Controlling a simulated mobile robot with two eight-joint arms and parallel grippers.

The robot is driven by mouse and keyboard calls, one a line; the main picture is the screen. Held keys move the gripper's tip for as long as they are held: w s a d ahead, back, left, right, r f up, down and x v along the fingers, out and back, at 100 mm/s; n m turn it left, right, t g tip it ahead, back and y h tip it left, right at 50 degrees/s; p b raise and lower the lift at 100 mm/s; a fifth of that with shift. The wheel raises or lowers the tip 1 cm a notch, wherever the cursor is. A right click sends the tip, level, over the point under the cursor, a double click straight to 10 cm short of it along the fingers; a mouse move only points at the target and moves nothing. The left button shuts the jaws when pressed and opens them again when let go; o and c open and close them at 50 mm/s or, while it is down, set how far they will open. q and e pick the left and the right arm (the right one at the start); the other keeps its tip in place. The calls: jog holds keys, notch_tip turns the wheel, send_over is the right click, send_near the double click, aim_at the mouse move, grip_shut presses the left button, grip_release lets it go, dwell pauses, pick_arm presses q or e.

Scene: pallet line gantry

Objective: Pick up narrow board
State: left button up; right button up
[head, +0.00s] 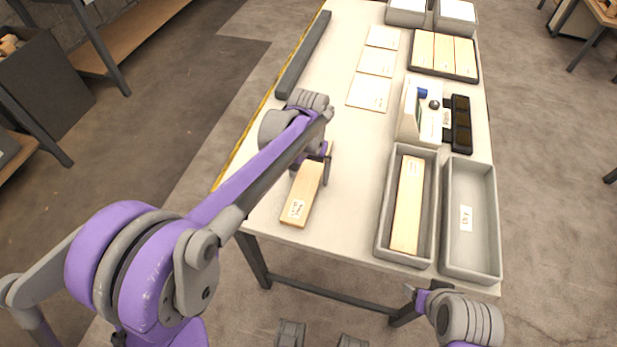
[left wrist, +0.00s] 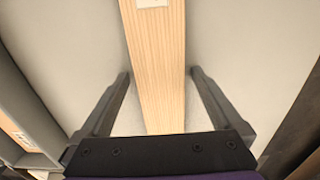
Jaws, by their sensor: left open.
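A narrow pale wooden board (head: 302,200) with a small white label lies flat on the white table near its front left edge. My left gripper (head: 328,160) is over the board's far end. In the left wrist view, the board (left wrist: 158,65) runs between the two open fingers of my left gripper (left wrist: 158,76), with a gap on each side. A second labelled board (head: 407,205) lies in a grey bin (head: 383,230) to the right. My right gripper (head: 425,292) shows in part at the bottom, apart from the boards; its jaw opening is unclear.
An empty-looking labelled grey bin (head: 470,245) stands beside the board's bin. Behind them are a white holder (head: 410,120), black blocks (head: 460,125) and a dark tray (head: 412,62) of boards. A dark bar (head: 303,55) lies along the left edge. The table's middle is clear.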

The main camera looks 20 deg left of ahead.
pick_arm(q)
jog(key=c, duration=1.4)
